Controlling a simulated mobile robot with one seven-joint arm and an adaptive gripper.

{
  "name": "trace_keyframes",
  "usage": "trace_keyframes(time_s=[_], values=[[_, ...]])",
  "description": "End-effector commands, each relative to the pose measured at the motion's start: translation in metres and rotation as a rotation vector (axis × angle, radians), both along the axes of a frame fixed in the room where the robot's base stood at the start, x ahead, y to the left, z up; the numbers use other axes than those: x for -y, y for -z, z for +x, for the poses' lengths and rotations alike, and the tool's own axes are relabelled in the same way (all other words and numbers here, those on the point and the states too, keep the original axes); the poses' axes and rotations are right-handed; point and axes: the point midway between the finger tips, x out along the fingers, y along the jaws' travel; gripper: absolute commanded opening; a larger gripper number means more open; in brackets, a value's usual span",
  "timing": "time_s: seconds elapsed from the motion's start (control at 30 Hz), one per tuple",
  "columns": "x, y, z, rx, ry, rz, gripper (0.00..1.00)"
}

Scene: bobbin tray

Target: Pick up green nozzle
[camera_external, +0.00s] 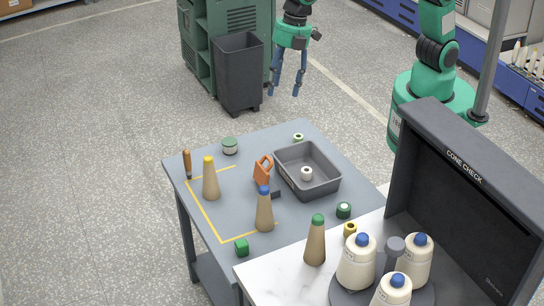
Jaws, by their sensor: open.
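No part is plainly marked as the green nozzle. A tan cone with a green tip (316,242) stands upright on the white marble-like top at the front. A small green block (242,247) lies near the front-left edge of the grey table. A dark green ring-shaped piece (344,210) with a pale centre sits right of the table's middle. Another small pale-green ring (298,137) lies near the back edge. My gripper (284,94) is open and empty, pointing down, high beyond the table's back edge and apart from all these things.
The grey table (205,225) carries a yellow-tipped cone (211,180), a blue-tipped cone (264,212), an orange tool (263,170) and a grey tray (325,187) holding a white ring. White bottles (356,265) and a dark "CONE CHECK" panel (470,190) stand at right.

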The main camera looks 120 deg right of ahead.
Motion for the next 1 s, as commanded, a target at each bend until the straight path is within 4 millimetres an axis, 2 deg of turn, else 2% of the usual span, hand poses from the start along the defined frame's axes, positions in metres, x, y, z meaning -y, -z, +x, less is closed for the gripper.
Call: trace_keyframes(time_s=[0.1,0.5,0.67,1.0], values=[[-0.009,0.023,0.025,-0.021,-0.054,-0.012,0.53],[-0.040,0.107,0.099,-0.079,-0.244,-0.047,0.53],[-0.053,0.146,0.123,-0.101,-0.322,-0.058,0.53],[-0.079,0.239,0.165,-0.151,-0.483,-0.078,0.53]])
